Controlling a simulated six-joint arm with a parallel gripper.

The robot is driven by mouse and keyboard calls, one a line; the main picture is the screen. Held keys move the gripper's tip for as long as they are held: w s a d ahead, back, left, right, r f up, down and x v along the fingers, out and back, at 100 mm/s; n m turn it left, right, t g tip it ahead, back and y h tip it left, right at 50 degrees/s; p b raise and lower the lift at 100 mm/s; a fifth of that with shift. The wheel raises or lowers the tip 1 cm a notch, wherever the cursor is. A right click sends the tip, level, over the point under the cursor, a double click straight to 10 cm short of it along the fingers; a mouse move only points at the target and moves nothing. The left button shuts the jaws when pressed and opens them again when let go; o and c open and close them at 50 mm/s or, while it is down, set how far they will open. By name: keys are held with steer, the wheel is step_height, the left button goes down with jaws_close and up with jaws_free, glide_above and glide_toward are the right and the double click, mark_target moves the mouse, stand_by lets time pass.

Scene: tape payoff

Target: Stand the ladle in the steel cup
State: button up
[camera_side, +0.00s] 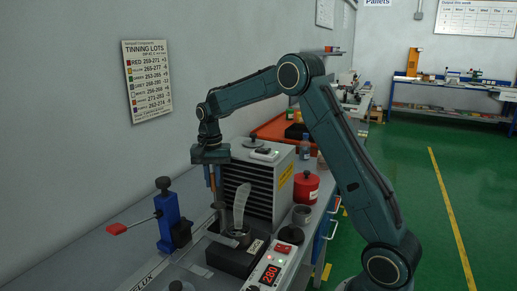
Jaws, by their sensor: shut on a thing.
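My gripper (213,182) points down on the near side of the grey louvred box, above the black solder pot (232,258). It is shut on what looks like the ladle (219,210), whose thin shaft hangs below the fingers towards the pot's left rim. The ladle's lower end is too small and dark to make out. A small grey cup, probably the steel cup (301,216), stands on the bench to the right of the pot, apart from the gripper. I cannot see inside it.
A pale plume (241,204) rises over the pot. The grey louvred box (258,185) stands behind it. A red lidded can (306,187), a dark round object (291,235) and a controller reading 280 (270,275) are to the right. A blue clamp stand (168,220) is left.

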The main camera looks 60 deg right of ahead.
mark_target(214, 190)
steer(key=shift+f, duration=1.7)
steer(key=o, duration=0.8)
step_height(214, 190, up, 12)
steer(key=shift+f, duration=0.25)
steer(key=shift+r, duration=0.45)
